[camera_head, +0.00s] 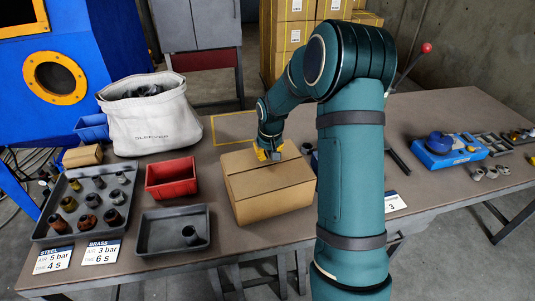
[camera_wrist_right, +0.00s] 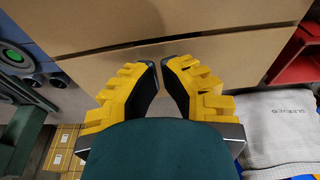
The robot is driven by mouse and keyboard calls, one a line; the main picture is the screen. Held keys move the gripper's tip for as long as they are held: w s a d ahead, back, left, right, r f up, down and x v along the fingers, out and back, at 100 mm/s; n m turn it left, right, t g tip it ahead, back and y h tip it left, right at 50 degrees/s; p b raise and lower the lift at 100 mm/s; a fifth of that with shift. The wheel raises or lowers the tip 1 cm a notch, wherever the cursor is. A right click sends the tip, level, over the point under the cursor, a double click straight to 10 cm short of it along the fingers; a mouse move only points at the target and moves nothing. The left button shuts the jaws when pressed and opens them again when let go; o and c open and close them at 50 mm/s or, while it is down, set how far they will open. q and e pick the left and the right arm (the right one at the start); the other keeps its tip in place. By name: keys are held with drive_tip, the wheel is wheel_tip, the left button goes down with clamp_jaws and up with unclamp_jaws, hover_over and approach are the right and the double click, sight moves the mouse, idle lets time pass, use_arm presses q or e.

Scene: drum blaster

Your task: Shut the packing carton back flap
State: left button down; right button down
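The brown packing carton (camera_head: 262,208) stands on the table near the middle of the head view. Its top looks closed over, with a seam across it. In the right wrist view the back flap (camera_wrist_right: 240,60) lies about flat, with a thin dark gap between it and the panel beyond (camera_wrist_right: 150,20). My right gripper (camera_head: 268,154) is over the back of the carton top. Its yellow fingers (camera_wrist_right: 161,66) are brought together with tips nearly meeting and nothing between them, at the flap near the seam. Whether they touch it I cannot tell. My left gripper is not in view.
A red bin (camera_head: 171,179), a grey tray (camera_head: 158,245) with one part, and a tray of several parts (camera_head: 50,225) stand left of the carton. A white sack (camera_head: 150,125) is behind them. A blue device (camera_head: 447,150) lies at the right.

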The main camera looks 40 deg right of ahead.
sight(267, 161)
drive_tip(key=shift+r, duration=0.3)
drive_tip(key=p+v, duration=0.3)
drive_tip(key=v, duration=0.1)
drive_tip(key=shift+w+d+r, duration=0.1)
drive_tip(key=shift+w+d, duration=0.05)
drive_tip(key=shift+w, duration=0.3)
drive_tip(key=s+p+v, duration=0.1)
drive_tip(key=s+v, duration=0.1)
drive_tip(key=v, duration=0.7)
drive_tip(key=shift+a, duration=0.4)
drive_tip(key=shift+f, duration=0.2)
